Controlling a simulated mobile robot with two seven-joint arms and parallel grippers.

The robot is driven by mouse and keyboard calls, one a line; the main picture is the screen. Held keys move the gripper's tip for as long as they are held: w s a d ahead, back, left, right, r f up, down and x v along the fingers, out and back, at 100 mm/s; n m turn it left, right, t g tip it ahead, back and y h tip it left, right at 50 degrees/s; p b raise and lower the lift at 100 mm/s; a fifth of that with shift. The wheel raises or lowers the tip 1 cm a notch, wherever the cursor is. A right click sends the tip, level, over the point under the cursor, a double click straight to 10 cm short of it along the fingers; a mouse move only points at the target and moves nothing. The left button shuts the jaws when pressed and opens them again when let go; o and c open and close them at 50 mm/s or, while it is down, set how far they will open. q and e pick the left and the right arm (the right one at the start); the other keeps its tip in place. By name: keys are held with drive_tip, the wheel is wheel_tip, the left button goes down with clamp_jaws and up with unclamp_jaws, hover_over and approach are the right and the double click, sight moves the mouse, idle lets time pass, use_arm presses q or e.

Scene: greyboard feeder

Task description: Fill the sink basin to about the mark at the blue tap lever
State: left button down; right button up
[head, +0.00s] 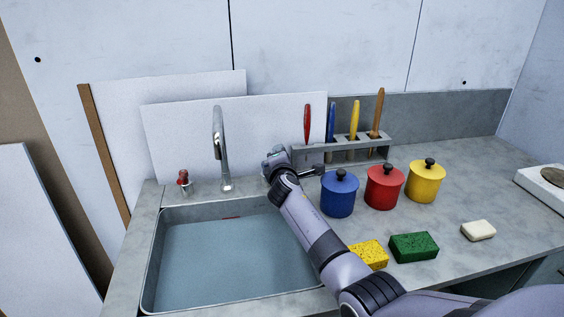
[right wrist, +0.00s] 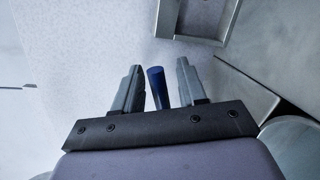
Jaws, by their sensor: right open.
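The sink basin (head: 150,270) is at the left in the head view and holds pale blue water (head: 225,262). The blue tap lever (right wrist: 158,87) stands between the fingers of my right gripper (right wrist: 157,80), with visible gaps on both sides. The gripper is open. In the head view my right arm hides the lever. My left gripper is not in view.
A red-topped handle (head: 183,179) stands left of the spout. Blue (head: 340,195), red (head: 384,188) and yellow (head: 426,182) lidded jars stand right of my arm. A rack (head: 345,152) holds upright utensils behind them. Yellow (head: 370,255) and green (head: 414,246) sponges lie in front.

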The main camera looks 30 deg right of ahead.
drive_tip(key=p+v, duration=0.1)
drive_tip(key=v, duration=0.3)
drive_tip(key=shift+r, duration=0.1)
drive_tip(key=shift+v, duration=1.15)
drive_tip(key=shift+a, duration=0.1)
